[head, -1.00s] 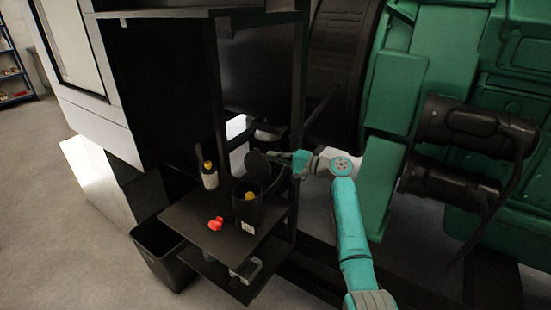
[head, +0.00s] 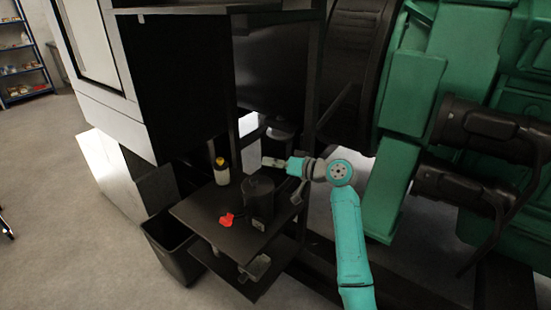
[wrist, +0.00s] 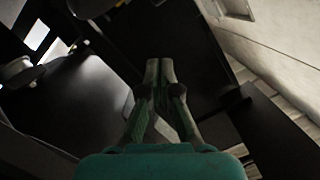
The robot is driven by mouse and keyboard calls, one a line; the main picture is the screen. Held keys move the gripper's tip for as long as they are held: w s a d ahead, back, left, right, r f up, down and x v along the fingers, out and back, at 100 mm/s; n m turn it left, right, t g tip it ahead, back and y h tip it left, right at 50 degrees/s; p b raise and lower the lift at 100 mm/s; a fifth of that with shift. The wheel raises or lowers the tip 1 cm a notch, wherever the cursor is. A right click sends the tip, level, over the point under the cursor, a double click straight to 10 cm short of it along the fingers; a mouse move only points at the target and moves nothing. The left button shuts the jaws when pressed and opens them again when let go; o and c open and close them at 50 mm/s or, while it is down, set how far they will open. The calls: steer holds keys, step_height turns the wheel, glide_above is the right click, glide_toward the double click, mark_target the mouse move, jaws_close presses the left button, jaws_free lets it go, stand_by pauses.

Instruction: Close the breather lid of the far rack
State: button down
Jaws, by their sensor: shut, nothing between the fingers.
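The black breather canister (head: 259,208) stands on the shelf of the dark rack in the head view. Its round lid (head: 258,186) lies over the mouth and looks down. The yellow thing inside is hidden. I cannot tell whether the lid is fully seated. My gripper (head: 266,161) is above and behind the lid, seemingly apart from it. In the wrist view my gripper (wrist: 160,62) shows its fingertips together with nothing between them. Dark surfaces fill that view, and I cannot tell which one is the lid.
A white bottle (head: 221,173) with a yellow cap and a red object (head: 227,219) share the rack shelf (head: 198,212). A black bin (head: 172,246) stands at lower left. Rack posts rise close to my arm, and the green genset (head: 410,95) is at right.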

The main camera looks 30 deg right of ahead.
mark_target(261, 192)
steer(key=shift+s+a+f+n, duration=0.15)
steer(key=shift+a+n, duration=0.25)
steer(key=shift+n, duration=0.05)
steer(key=shift+s+a+f+n, duration=0.15)
steer(key=shift+a+n, duration=0.25)
steer(key=shift+n, duration=0.05)
steer(key=a+n, duration=0.1)
steer(key=a+f+n+h, duration=0.1)
steer(key=shift+s+f+n, duration=0.25)
steer(key=shift+s+n, duration=0.05)
steer(key=shift+s, duration=0.05)
steer(key=shift+s+a+f+n+h, duration=0.15)
steer(key=shift+a+f+n+h, duration=0.15)
steer(key=shift+f+n, duration=0.1)
steer(key=shift+a+f, duration=0.2)
steer(key=shift+s+a+f, duration=0.1)
steer(key=shift+f, duration=0.05)
